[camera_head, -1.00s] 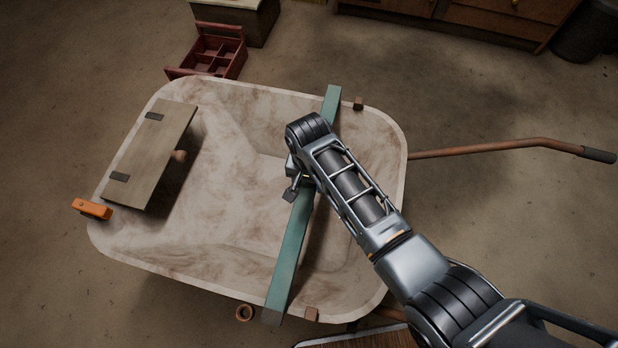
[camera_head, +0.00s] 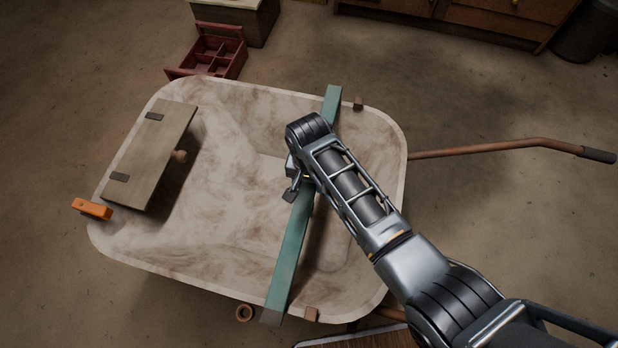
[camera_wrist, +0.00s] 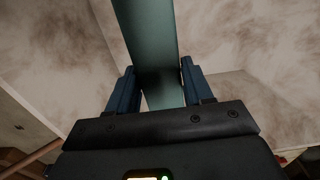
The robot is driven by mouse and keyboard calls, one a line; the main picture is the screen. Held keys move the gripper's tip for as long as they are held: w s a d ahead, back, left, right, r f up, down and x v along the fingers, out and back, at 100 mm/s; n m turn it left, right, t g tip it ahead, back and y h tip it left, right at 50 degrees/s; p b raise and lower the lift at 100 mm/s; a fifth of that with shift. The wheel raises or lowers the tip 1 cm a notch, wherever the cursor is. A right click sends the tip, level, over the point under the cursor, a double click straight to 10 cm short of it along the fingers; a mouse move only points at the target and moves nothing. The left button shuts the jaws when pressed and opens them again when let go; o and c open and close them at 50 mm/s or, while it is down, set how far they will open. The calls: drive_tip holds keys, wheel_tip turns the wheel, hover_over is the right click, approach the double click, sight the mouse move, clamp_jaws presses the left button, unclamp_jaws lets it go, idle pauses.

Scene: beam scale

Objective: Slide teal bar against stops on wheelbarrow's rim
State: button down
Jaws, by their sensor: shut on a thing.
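The teal bar (camera_head: 292,244) lies across the wheelbarrow's tray (camera_head: 234,150), resting on the near and far rims. The stops are small brown blocks on the rim: the far stop (camera_head: 358,103) and the near stop (camera_head: 311,314). Both stand to the right of the bar, with a visible gap between bar and stop at each end. My gripper (camera_head: 298,186) is at the bar's middle. In the wrist view the bar (camera_wrist: 150,45) runs between the two blue fingers (camera_wrist: 158,88), which are shut on it. My arm hides part of the bar.
A wooden board (camera_head: 152,155) with dark straps and a knob lies on the tray's left side. An orange clamp-like piece (camera_head: 92,208) sits at the left rim. A red divided crate (camera_head: 212,55) stands behind. A small ring (camera_head: 244,312) is near the front rim. A handle (camera_head: 510,145) extends right.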

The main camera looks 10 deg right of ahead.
drive_tip(key=shift+s+d+p, duration=0.3)
drive_tip(key=shift+d+p, duration=0.15)
drive_tip(key=shift+d, duration=0.2)
drive_tip(key=shift+s+d+p, duration=0.25)
drive_tip(key=shift+d+p, duration=0.15)
drive_tip(key=shift+d, duration=0.3)
drive_tip(key=shift+s+d+p, duration=0.3)
drive_tip(key=shift+d+p, duration=0.15)
drive_tip(key=shift+d, duration=0.2)
idle(0.3)
drive_tip(key=shift+c, duration=1.9)
unclamp_jaws()
wheel_tip(320, 180, up, 8)
drive_tip(key=p, duration=0.1)
drive_tip(key=shift+f, duration=0.15)
